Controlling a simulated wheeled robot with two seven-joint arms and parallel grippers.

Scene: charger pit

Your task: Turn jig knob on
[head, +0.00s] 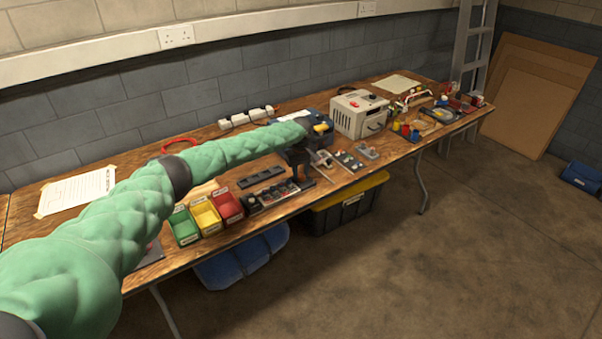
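My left arm, in a green padded sleeve, reaches in from the left over the workbench (140,262). My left gripper (321,167) is small and dark, low over the front middle of the bench. Its fingertips blend with the parts around them, so I cannot tell whether it is open or shut. The gripper appears close to this panel; contact cannot be judged. My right gripper is out of view.
Green (184,226), yellow (206,217) and red bins (227,206) line the front edge. A grey box (360,114) with a red top part stands behind the panel. Several small items crowd the right end. A black crate with a yellow lid (345,205) is below.

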